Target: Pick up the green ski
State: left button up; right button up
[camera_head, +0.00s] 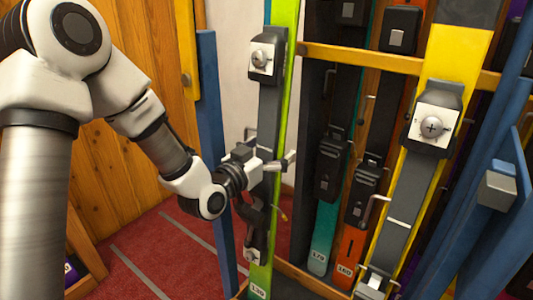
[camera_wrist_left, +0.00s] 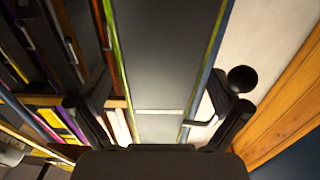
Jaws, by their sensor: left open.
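The green ski (camera_head: 287,85) stands upright in the middle of the head view, with a grey centre strip, a binding near its top and a label at its lower end. My left gripper (camera_head: 270,188) is at the lower half of the ski, its fingers open around the ski's width. In the left wrist view the ski (camera_wrist_left: 165,65) runs up between the two spread fingers of the gripper (camera_wrist_left: 165,105), with gaps on both sides. Whether a finger touches the ski I cannot tell. My right gripper is not in view.
A yellow ski (camera_head: 465,60) with bindings stands to the right. Teal (camera_head: 322,238) and orange (camera_head: 350,243) skis stand behind, between them. A blue post (camera_head: 213,120) is close on the left. Red floor (camera_head: 150,245) is open at lower left.

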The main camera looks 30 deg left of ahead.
aim_at(273, 68)
pick_arm(q)
jog(key=shift+w, duration=0.4)
jog(key=shift+r, duration=0.1)
jog(key=c, duration=1.9)
jog(key=shift+o, duration=0.2)
jog(key=shift+r, duration=0.1)
notch_tip(273, 68, up, 18)
jog(key=p, duration=0.7)
jog(key=shift+p, duration=0.3)
